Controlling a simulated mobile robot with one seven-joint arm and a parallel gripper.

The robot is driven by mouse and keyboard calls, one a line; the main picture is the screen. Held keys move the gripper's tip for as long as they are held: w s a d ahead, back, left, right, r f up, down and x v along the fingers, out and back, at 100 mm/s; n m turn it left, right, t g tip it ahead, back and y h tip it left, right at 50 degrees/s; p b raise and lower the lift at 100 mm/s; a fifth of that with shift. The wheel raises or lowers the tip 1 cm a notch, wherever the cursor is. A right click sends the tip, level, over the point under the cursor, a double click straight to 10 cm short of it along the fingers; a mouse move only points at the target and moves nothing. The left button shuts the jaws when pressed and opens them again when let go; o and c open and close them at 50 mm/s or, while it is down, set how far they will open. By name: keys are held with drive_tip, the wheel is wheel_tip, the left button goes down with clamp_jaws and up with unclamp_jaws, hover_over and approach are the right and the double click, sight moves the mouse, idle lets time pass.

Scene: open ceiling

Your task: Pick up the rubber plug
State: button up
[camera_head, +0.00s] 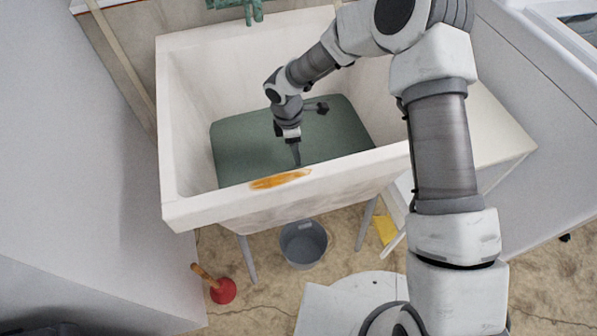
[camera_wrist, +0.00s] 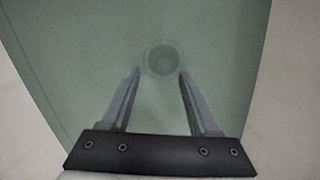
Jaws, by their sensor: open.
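A faint dark round shape (camera_wrist: 163,59), which looks like the rubber plug, shows through murky green water (camera_wrist: 215,40) in the wrist view. I cannot clearly tell the plug from the drain around it. My gripper (camera_wrist: 159,72) is open and empty, with one finger to either side just below the round shape in the picture. In the head view my gripper (camera_head: 297,160) points down into the basin of the white sink (camera_head: 190,207), near its front wall. The round shape cannot be made out there. Whether the fingertips touch the water is unclear.
An orange patch (camera_head: 280,180) is on the sink's front rim. A green faucet (camera_head: 247,8) is at the back. Below are a grey bucket (camera_head: 303,243), a red plunger (camera_head: 223,290) and a yellow item (camera_head: 386,229). The sink walls surround my gripper.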

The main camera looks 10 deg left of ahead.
drive_tip(key=f, duration=0.1)
drive_tip(key=f+b, duration=0.1)
drive_tip(key=f, duration=0.3)
drive_tip(key=shift+s+d+f+b, duration=0.2)
drive_tip(key=shift+s+d+b, duration=0.1)
clamp_jaws()
